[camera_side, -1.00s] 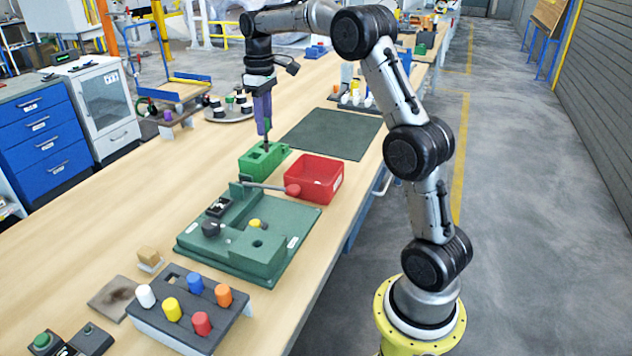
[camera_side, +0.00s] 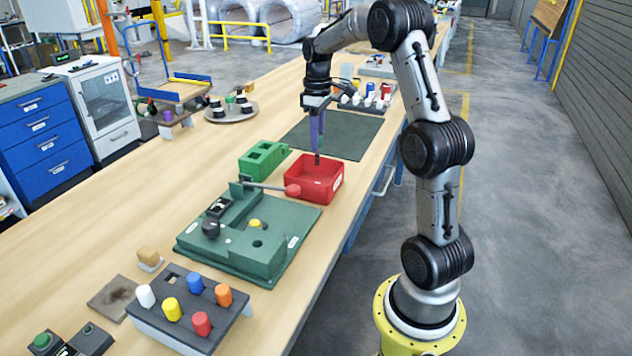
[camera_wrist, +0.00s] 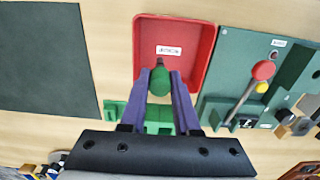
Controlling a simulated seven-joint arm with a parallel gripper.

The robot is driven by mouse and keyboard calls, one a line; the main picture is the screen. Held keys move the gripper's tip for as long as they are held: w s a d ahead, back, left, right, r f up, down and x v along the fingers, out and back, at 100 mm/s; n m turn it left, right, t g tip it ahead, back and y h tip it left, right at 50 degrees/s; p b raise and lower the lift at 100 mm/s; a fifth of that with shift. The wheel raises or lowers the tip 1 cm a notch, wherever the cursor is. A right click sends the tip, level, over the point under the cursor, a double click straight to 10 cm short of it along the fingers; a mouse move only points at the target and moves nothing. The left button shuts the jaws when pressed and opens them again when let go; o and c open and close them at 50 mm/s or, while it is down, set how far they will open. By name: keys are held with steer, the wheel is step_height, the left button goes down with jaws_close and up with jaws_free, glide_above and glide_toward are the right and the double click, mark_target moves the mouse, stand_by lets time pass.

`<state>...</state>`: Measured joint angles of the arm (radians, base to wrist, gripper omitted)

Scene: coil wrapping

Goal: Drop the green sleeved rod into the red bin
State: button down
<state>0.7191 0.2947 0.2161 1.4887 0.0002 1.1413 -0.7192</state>
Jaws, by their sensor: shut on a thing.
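My gripper (camera_side: 317,136) is over the red bin (camera_side: 335,187), its purple fingers pointing down. In the wrist view the fingers are shut on the green sleeved rod (camera_wrist: 159,82), whose rounded green end shows between the fingertips. In the side view the rod is mostly hidden by the fingers, and a dark tip shows below them at the bin's opening. The red bin also shows in the wrist view (camera_wrist: 204,40), beyond the rod, with a white label inside it.
A green block with square openings (camera_side: 264,158) stands left of the bin. A green fixture board (camera_side: 285,243) with a red-knobbed lever (camera_side: 291,190) lies in front, the knob close to the bin. A dark mat (camera_side: 345,140) lies behind. A rack of coloured pegs (camera_side: 185,310) stands at the front.

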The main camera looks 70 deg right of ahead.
mark_target(317, 154)
steer(key=shift+f, duration=2.5)
steer(key=c, duration=0.6)
jaws_free()
steer(key=shift+o, duration=0.2)
step_height(317, 154, up, 14)
steer(key=shift+f, duration=0.1)
